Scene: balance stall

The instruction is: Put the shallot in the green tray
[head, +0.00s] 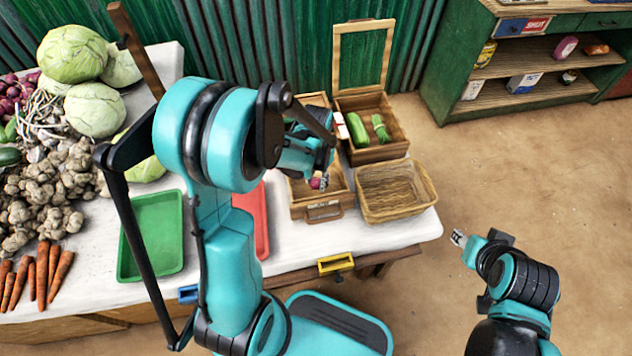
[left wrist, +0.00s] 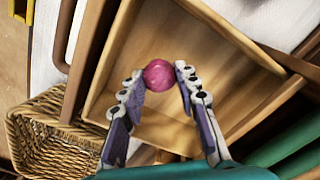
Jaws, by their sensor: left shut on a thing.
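The shallot (left wrist: 159,75) is a round, pinkish-purple bulb. My left gripper (left wrist: 158,82) is shut on it, with one finger on each side, over a wooden box (left wrist: 160,128). In the head view the shallot (head: 317,183) shows small beneath my left gripper (head: 322,180), inside or just above the wooden box (head: 304,209); my arm hides part of it. The green tray (head: 158,232) lies empty on the white table, left of my left arm. My right gripper (head: 458,238) is at the right, off the table's edge; its finger opening is too small to tell.
A red tray (head: 262,225) lies partly behind my left arm. A wicker basket (head: 397,190) stands right of the wooden box. An open-lidded box (head: 372,152) holds green vegetables. Cabbages (head: 95,108), ginger (head: 60,180) and carrots (head: 40,275) fill the table's left side.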

